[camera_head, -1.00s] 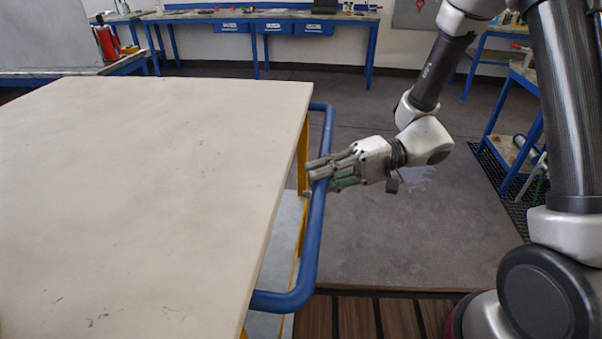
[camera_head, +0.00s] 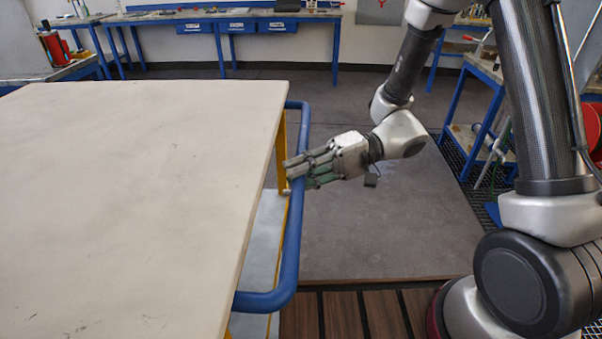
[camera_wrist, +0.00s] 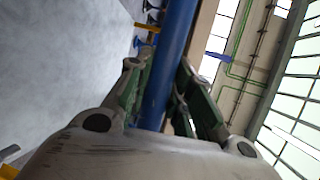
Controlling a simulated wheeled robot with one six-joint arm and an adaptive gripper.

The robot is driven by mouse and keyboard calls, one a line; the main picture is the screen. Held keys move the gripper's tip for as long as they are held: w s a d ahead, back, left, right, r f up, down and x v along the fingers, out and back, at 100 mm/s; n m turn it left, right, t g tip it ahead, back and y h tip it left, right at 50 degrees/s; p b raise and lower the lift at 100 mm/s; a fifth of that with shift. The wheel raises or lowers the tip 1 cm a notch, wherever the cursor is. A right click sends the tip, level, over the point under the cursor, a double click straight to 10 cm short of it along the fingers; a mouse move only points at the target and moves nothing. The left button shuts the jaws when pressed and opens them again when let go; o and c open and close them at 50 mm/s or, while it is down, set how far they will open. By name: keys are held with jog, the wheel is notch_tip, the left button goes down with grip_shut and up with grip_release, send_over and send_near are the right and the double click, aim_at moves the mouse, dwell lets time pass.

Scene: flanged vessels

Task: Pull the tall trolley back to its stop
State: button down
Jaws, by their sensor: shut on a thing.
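The tall trolley has a wide pale top (camera_head: 130,190) that fills the left of the head view. Its blue tube handle (camera_head: 288,255) runs along the right side of the top. My gripper (camera_head: 294,172) comes from the right and is shut on the handle, around its upright middle stretch. In the wrist view the blue handle (camera_wrist: 172,65) passes between the two green-lined fingers of my gripper (camera_wrist: 160,95). A yellow post (camera_head: 280,150) and a pale lower shelf (camera_head: 260,250) show beneath the top. The trolley's wheels and any stop are hidden or out of view.
A blue workbench (camera_head: 225,18) stands along the back wall. A blue-framed bench (camera_head: 485,75) is at the right, near my arm. A red cylinder (camera_head: 53,45) stands at the far left. Brown slatted flooring (camera_head: 365,310) lies in front; grey floor (camera_head: 400,215) right of the handle is clear.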

jog(key=shift+s+d, duration=0.1)
jog(key=shift+d, duration=0.05)
jog(key=c, duration=1.3)
grip_release()
jog(key=shift+o, duration=0.2)
jog(key=shift+d, duration=0.15)
jog(key=v, duration=1.2)
